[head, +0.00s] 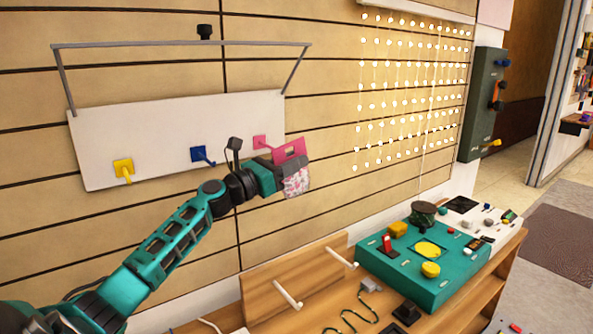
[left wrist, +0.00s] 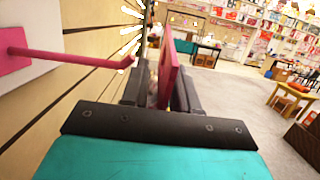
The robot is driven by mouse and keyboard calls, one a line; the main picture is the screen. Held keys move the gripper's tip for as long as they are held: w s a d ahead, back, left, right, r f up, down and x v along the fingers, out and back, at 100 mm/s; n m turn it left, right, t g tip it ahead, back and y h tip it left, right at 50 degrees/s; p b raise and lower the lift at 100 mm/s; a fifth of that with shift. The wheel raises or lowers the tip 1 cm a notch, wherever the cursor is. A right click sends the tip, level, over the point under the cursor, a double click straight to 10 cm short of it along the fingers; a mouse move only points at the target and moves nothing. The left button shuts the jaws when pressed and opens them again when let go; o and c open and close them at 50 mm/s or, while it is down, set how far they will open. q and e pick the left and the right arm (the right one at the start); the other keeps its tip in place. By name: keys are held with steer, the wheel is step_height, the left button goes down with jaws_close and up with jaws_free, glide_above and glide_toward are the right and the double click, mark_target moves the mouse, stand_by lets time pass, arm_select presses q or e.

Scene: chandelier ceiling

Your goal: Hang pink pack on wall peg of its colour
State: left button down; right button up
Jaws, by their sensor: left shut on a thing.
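The pink pack (head: 290,151) has a pink top card with a slot and a floral lower part. My left gripper (head: 283,171) is shut on it, just in front of the white board. The pack shows edge-on between the fingers in the left wrist view (left wrist: 167,75). The pink peg (head: 261,142) is the right one of three on the board; its rod (left wrist: 75,56) runs from the wall at left, with an upturned tip. In the wrist view, a gap shows between the tip and the pack. My right gripper is not in view.
The white board (head: 150,120) also bears a blue peg (head: 199,155) and a yellow peg (head: 123,168), both empty. Below right, a wooden bench holds a teal box (head: 425,270) and a wooden rack with white pegs (head: 290,294). String lights (head: 410,95) hang on the wall.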

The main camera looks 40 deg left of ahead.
arm_select(q)
steer(key=w+a+f+b, duration=0.1)
steer(key=a+b, duration=0.3)
steer(key=a, duration=0.2)
steer(key=shift+w+b, duration=0.3)
steer(key=shift+w, duration=0.1)
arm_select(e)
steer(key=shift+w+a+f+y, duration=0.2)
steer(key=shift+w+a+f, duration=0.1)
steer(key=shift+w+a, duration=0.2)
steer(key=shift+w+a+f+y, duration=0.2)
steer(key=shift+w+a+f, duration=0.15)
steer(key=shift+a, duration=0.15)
arm_select(q)
steer(key=shift+a, duration=0.1)
steer(key=shift+f, duration=0.1)
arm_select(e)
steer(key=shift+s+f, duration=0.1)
arm_select(q)
steer(key=c, duration=0.8)
jaws_free()
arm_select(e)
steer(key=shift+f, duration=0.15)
